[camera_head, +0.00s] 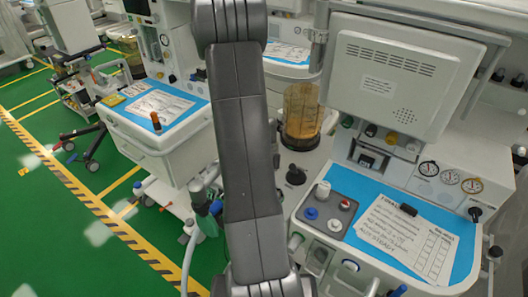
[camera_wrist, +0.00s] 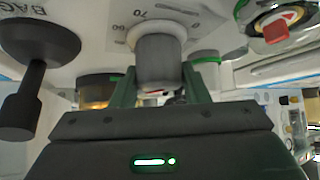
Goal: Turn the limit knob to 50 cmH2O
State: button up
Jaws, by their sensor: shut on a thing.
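The limit knob (camera_wrist: 158,62) is a grey cylinder in the wrist view, at upper centre, on a pale panel. Its dial has printed marks; "70" and "60" show beside it, and a "0" to the right. I cannot make out its pointer or the exact setting. My gripper (camera_wrist: 160,84) has its two green fingers on either side of the knob, shut on it. In the head view my grey arm runs down the middle and hides the gripper and the knob.
In the wrist view a dark lever (camera_wrist: 30,85) by the word "BAG" is close on the left, and a red knob (camera_wrist: 277,30) is at upper right. In the head view an amber canister (camera_head: 301,115) and a blue-topped work surface (camera_head: 345,180) lie right of my arm.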

jog(key=shift+m+h+p, duration=0.4)
jog(key=shift+p, duration=0.35)
jog(key=o, duration=1)
jog(key=n+b, duration=0.1)
jog(key=b, duration=0.2)
jog(key=shift+f+y+b, duration=0.3)
jog(key=shift+y, duration=0.1)
jog(key=n+y+b, duration=0.3)
jog(key=n+b, duration=0.1)
jog(key=b, duration=1.1)
jog(key=shift+d, duration=0.15)
